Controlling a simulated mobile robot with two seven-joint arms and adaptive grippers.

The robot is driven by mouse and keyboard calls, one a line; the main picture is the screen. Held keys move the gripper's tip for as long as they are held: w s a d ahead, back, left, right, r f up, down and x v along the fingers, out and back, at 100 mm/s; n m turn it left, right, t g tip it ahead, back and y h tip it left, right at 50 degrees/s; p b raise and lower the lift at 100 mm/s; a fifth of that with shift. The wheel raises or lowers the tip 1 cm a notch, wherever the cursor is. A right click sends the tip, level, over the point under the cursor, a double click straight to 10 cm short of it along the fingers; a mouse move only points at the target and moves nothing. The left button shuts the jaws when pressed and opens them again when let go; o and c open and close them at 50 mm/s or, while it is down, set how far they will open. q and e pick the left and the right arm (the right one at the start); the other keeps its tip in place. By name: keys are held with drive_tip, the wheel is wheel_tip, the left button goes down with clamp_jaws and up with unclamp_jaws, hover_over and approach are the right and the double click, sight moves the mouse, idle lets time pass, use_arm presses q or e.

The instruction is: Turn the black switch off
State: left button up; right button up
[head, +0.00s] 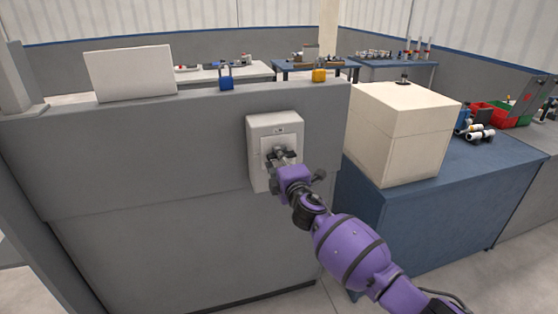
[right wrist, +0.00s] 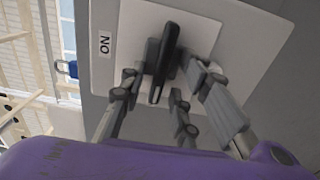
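The black switch (right wrist: 163,62) is a dark lever on a pale plate. It sticks out toward the camera in the right wrist view, with a sideways "ON" label to its left. In the head view, the light grey switch box (head: 262,127) is fixed to the grey partition, and the lever is mostly hidden by my gripper. My right gripper (head: 283,155) is right in front of the plate. In the right wrist view its fingers (right wrist: 170,66) lie on both sides of the lever, very close to it; whether they press on it is unclear. My left gripper is not in view.
A large cream box (head: 405,135) stands on a blue cabinet (head: 450,205) right of the switch box. Blue (head: 226,83) and yellow (head: 319,76) padlocks and a white panel (head: 130,73) are on the partition's top. The space before the partition's left part is clear.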

drive_tip(key=shift+s, duration=0.1)
drive_tip(key=v, duration=1.2)
drive_tip(key=shift+r, duration=0.1)
